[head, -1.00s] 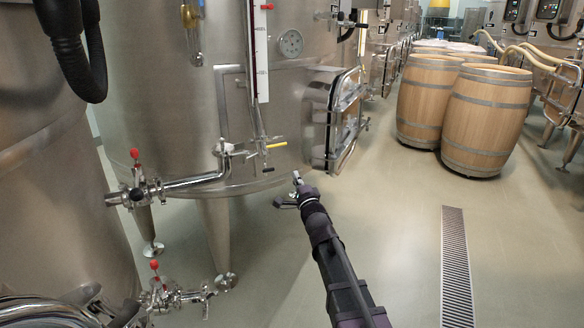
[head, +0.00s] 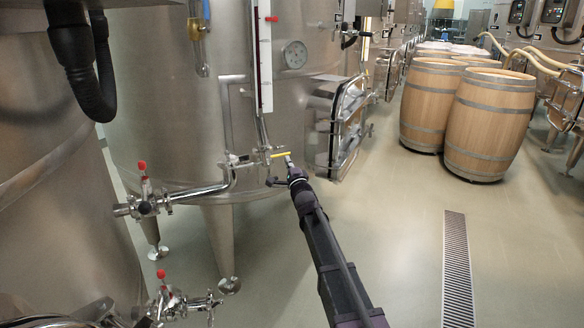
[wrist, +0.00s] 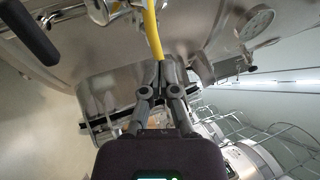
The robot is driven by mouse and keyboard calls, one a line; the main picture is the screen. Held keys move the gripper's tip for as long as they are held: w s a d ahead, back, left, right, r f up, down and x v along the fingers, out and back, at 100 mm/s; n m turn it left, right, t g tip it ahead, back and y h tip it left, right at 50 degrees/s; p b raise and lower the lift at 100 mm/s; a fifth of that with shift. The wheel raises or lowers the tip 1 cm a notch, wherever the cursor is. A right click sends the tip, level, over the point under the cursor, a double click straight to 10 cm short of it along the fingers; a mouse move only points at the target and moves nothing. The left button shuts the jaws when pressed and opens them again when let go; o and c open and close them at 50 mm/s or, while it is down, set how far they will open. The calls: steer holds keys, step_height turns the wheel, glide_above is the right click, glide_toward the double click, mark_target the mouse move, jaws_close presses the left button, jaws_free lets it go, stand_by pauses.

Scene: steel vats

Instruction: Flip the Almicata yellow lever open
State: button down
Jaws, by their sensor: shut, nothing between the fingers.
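The yellow lever (head: 280,154) is on a small valve below the level gauge on the large steel vat (head: 180,110). In the head view it lies nearly level, pointing right. In the wrist view the yellow lever (wrist: 152,28) runs from the top edge down to my fingertips. My gripper (head: 289,160) is at the lever's free end in the head view. In the wrist view my gripper (wrist: 160,68) is shut with nothing between its fingers, its tips at or very near the lever's end. I cannot tell whether they touch.
Red-handled valves (head: 146,190) on pipes stand at the left. An open hatch door (head: 348,125) sticks out from the vat right of the lever. A round dial (head: 295,54) is above. Wooden barrels (head: 490,122) stand at the right. The floor around the drain grate (head: 456,270) is clear.

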steer(key=shift+w+a+r, duration=0.15)
steer(key=shift+w+a, duration=0.05)
steer(key=shift+w, duration=0.25)
